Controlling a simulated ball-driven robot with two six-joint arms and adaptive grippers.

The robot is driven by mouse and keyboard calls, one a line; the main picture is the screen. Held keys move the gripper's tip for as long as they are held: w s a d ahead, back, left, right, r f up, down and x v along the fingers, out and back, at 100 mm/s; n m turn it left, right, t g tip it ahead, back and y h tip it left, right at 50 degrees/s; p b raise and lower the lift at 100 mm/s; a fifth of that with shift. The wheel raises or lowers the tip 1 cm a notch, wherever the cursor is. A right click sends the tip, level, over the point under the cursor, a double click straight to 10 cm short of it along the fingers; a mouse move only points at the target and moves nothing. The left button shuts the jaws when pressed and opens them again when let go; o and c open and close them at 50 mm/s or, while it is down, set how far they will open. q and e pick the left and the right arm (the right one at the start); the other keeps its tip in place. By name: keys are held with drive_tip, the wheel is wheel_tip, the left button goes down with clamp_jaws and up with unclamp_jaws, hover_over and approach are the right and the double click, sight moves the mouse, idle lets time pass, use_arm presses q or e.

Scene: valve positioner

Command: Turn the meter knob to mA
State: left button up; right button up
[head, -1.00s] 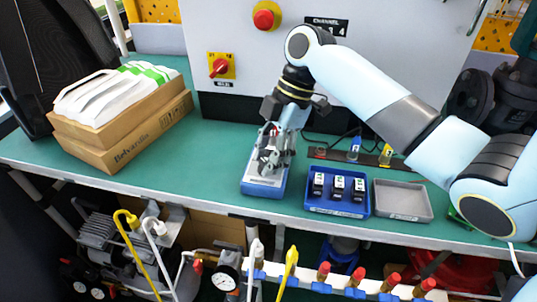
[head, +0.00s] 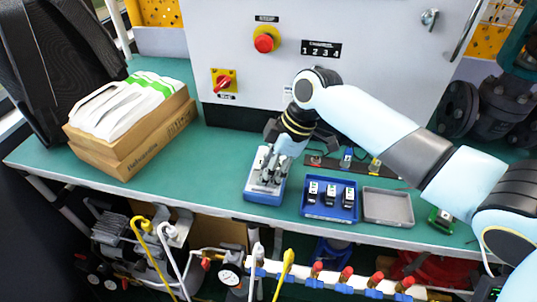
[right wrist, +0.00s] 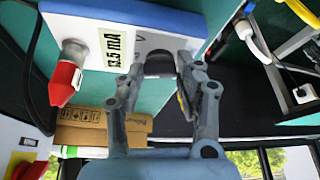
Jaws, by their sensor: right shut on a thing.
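The meter (head: 262,198) is a blue-cased box with a pale face, lying on the green bench. My right gripper (head: 268,177) is over it, pointing down, and hides much of its face in the head view. In the right wrist view, the meter (right wrist: 175,12) shows a display (right wrist: 114,46) that seems to read 13.5 mA. The dark round knob (right wrist: 159,64) sits between the fingers of my right gripper (right wrist: 158,72), which is shut on it. The knob's pointer and most dial marks are hidden or too small to read. My left gripper is not in view.
A blue tray (head: 330,216) with several small modules and an empty grey tray (head: 388,219) stand right of the meter. Cardboard boxes (head: 140,151) stand left. A red plug (right wrist: 63,84) stands on the meter close to the fingers. A grey cabinet (head: 380,70) rises behind.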

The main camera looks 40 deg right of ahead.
drive_tip(key=shift+r+m+t+h+p, duration=0.1)
drive_tip(key=shift+m+t+h+p, duration=0.3)
drive_tip(key=shift+m+p, duration=1.2)
drive_tip(key=o, duration=1.1)
drive_tip(key=shift+o, duration=0.2)
drive_tip(key=v, duration=1.2)
drive_tip(key=shift+s, duration=0.2)
